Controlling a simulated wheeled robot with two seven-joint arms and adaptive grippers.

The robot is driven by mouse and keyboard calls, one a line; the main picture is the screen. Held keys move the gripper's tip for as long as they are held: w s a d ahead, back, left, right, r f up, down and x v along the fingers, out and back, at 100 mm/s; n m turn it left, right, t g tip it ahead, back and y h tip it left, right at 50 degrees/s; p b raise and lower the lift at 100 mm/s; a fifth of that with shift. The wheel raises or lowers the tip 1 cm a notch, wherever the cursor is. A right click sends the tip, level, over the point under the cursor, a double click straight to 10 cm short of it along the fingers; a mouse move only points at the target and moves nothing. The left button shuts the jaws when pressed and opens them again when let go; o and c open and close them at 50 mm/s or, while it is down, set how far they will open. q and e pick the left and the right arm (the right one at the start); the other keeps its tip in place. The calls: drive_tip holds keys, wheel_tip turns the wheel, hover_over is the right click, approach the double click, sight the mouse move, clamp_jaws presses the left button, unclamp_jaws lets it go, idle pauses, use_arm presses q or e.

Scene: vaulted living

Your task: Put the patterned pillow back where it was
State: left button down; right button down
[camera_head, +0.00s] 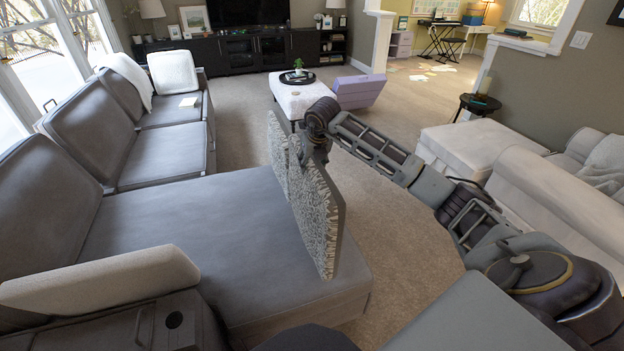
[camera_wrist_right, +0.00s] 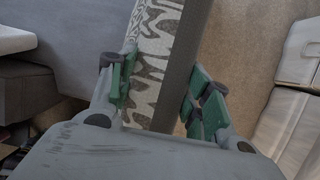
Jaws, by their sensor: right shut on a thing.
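The patterned pillow (camera_head: 315,215), with a grey-and-white mottled face and a plain grey side, stands on edge over the front part of the grey sofa's chaise (camera_head: 150,235). My right gripper (camera_head: 312,140) is at its upper far end. In the right wrist view the pillow (camera_wrist_right: 152,50) passes between the green fingers of the right gripper (camera_wrist_right: 165,92), which are shut on it. I cannot tell whether its lower edge touches the seat. My left gripper is not in view.
A white pillow (camera_head: 173,72) leans at the sofa's far end, and a light cushion (camera_head: 100,283) lies at the near left. A white ottoman (camera_head: 300,97) with a tray and a purple box (camera_head: 357,90) stand beyond. Carpet (camera_head: 400,240) is clear right of the chaise.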

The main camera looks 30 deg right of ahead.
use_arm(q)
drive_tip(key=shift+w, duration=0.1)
use_arm(e)
drive_tip(key=shift+w+f, duration=0.1)
drive_tip(key=shift+f, duration=0.5)
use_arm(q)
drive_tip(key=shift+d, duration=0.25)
use_arm(e)
wheel_tip(320, 180, down, 4)
drive_tip(key=shift+r, duration=0.15)
drive_tip(key=c, duration=0.6)
unclamp_jaws()
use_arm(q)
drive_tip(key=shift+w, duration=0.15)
